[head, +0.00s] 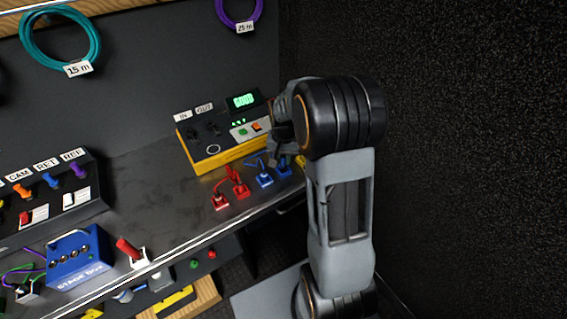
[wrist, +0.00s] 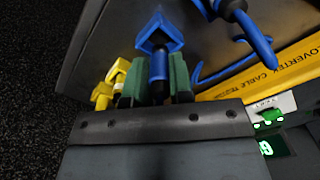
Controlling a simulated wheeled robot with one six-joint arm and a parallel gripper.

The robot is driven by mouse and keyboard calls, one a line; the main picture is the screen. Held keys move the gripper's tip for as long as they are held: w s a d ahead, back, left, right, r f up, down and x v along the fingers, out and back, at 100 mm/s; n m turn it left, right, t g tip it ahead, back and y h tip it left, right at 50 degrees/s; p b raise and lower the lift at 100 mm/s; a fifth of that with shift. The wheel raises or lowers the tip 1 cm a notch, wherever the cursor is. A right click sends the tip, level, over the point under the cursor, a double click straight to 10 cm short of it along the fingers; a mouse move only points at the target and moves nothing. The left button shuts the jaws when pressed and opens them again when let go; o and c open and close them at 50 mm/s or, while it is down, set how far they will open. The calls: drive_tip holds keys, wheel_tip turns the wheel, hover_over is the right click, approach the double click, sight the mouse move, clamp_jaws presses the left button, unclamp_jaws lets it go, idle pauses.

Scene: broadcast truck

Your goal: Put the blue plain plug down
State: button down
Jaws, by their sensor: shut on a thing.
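My gripper (head: 275,155) is low over the bench, by the front right of the cable tester. In the wrist view its green finger pads are shut on the dark and blue body of the blue plain plug (wrist: 158,65). A square blue holder (wrist: 160,32) is right at the plug's far end; I cannot tell whether the plug sits in it or just above it. In the head view the held plug is mostly hidden by my gripper, and a blue holder (head: 284,170) shows just below. Another blue plug (head: 264,178) with a cable stands to the left.
The yellow and black cable tester (head: 225,150) with a lit green display stands behind. Two red plugs (head: 230,190) are left of the blue ones. Yellow plugs (wrist: 106,88) are close beside my gripper. The bench (head: 165,185) is clear further left.

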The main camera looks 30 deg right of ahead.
drive_tip(key=shift+f, duration=1.3)
drive_tip(key=shift+f, duration=0.1)
